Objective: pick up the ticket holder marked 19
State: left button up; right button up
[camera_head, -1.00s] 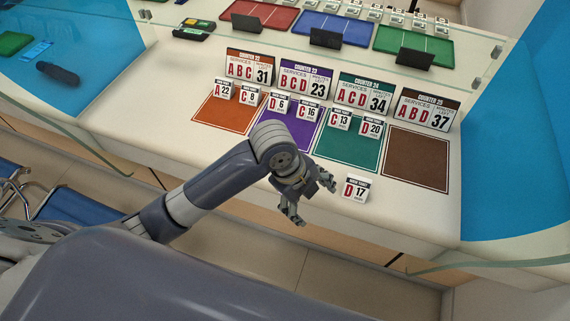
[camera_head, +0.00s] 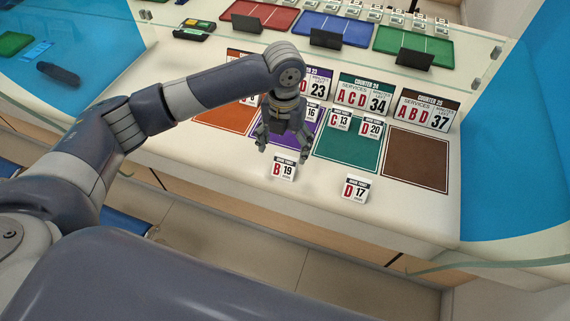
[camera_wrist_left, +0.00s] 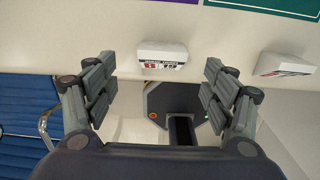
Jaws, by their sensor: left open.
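The ticket holder marked B 19 (camera_head: 283,168) is a small white stand with a dark top band, upright near the front edge of the counter. My left gripper (camera_head: 283,146) is open and empty just above and behind it. In the left wrist view the ticket holder (camera_wrist_left: 163,60) shows ahead, between the spread fingers of the left gripper (camera_wrist_left: 160,85) and beyond their tips. It looks apart from them. My right gripper is not in view.
A ticket holder marked D 17 (camera_head: 354,189) stands to the right on the counter (camera_head: 237,178). Behind are purple, green (camera_head: 345,150) and brown (camera_head: 414,160) mats, with C 13, D 20 and counter signs. A glass pane crosses behind the signs.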

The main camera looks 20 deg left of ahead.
aim_at(285, 161)
pick_arm(q)
jog(key=shift+d+f+p, duration=0.1)
jog(key=shift+f+p, duration=0.45)
jog(key=shift+f, duration=2.9)
jog(key=c, duration=1.1)
